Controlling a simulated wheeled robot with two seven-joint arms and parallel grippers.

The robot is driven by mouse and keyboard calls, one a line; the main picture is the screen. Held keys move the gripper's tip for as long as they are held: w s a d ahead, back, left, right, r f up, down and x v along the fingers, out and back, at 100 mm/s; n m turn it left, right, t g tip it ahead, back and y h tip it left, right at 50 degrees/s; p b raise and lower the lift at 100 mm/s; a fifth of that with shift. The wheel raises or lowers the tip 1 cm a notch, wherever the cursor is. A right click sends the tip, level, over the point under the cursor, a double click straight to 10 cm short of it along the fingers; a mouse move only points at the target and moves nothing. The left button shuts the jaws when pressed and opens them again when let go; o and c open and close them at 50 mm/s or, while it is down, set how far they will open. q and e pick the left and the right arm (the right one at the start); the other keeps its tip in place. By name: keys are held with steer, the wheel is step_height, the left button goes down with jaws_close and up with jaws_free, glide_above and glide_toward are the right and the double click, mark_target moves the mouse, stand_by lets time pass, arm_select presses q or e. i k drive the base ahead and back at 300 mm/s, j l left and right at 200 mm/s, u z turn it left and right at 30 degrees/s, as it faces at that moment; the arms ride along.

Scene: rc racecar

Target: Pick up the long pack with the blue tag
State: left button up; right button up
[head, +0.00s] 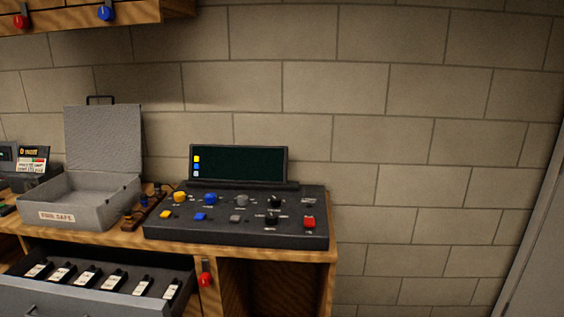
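I cannot make out a long pack with a blue tag in the head view. Several small black packs with white labels (86,280) stand in a row in the open grey drawer (90,300) at the lower left; no blue tag shows on them. A narrow brown rack (142,211) with small dark and bluish items lies between the grey box and the console; the items are too small to identify. Neither of my grippers is in view.
Dark devices (33,160) stand far left. A wooden shelf (75,16) hangs above.

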mark_target(65, 273)
steer(key=u, duration=1.55)
